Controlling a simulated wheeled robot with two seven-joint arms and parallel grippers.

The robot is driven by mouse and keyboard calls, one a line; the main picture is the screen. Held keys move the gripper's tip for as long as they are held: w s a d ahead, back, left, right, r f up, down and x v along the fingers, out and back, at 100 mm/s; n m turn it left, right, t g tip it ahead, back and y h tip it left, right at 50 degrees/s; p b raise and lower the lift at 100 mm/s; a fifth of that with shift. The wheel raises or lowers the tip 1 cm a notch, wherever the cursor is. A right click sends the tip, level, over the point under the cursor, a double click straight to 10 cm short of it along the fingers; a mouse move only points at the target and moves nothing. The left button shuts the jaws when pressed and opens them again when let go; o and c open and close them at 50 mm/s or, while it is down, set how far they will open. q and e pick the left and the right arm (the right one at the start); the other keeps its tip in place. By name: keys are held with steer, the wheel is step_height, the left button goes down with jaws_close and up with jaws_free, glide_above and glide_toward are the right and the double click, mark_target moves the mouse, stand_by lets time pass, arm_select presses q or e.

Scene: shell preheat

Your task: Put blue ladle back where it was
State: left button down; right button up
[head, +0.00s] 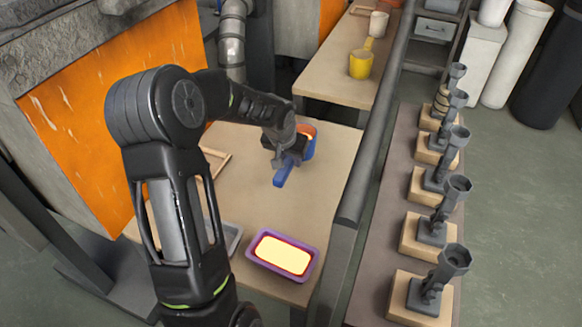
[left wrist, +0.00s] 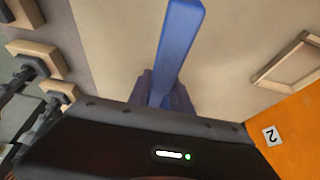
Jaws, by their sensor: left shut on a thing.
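The blue ladle (head: 281,176) is in my left gripper (head: 290,157), over the wooden table. In the head view its handle points toward the viewer and its blue bowl shows just beyond the gripper, with something orange and yellow at the bowl. I cannot tell whether the ladle touches the table. My right gripper is in neither view.
A purple tray (head: 252,252) with pale yellow content lies at the table's near end. A wooden frame (head: 222,168) lies left. A yellow ladle (head: 361,65) stands on the far table. A dark rail (head: 372,130) separates the table from several grey fixtures on wooden blocks.

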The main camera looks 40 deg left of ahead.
arm_select(q)
steer(key=shift+f, duration=1.8)
steer(key=shift+f+b, duration=0.1)
steer(key=shift+b, duration=0.2)
steer(key=c, duration=1.2)
jaws_free()
steer(key=shift+o, duration=0.2)
steer(key=shift+s+r, duration=0.1)
steer(key=shift+r, duration=0.35)
steer(key=p+v, duration=0.1)
steer(key=v, duration=0.9)
steer(key=shift+s+d+r, duration=0.1)
steer(key=shift+r, duration=0.1)
steer(key=shift+s+r, duration=0.2)
steer(key=shift+r, duration=0.15)
